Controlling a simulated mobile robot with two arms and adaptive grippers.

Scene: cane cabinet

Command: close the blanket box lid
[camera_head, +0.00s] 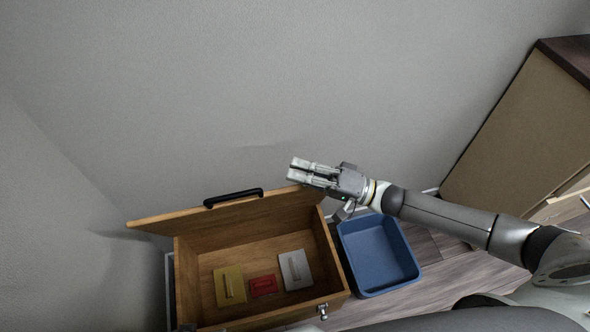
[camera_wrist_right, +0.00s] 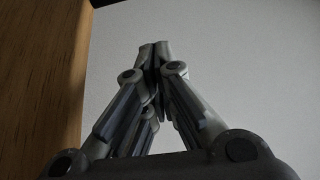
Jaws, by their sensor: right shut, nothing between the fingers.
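The wooden blanket box (camera_head: 334,276) stands open at the lower left of the head view. Its lid (camera_head: 170,221) is raised at the far side, tilted up toward the wall, with a black handle (camera_head: 233,197) on its upper edge. My right gripper (camera_head: 292,171) is shut and empty, at the right end of the lid, just above its top corner. Whether it touches the lid I cannot tell. In the right wrist view the shut fingers (camera_wrist_right: 153,50) point at the pale wall, with a wooden surface (camera_wrist_right: 40,80) close on the left. My left gripper is not in view.
Inside the box lie a yellow piece (camera_head: 229,285), a red piece (camera_head: 263,285) and a white piece (camera_head: 295,269). A blue bin (camera_head: 378,255) stands right of the box, below my right arm. A cabinet (camera_head: 515,125) stands at the right. The grey wall (camera_head: 250,80) is behind.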

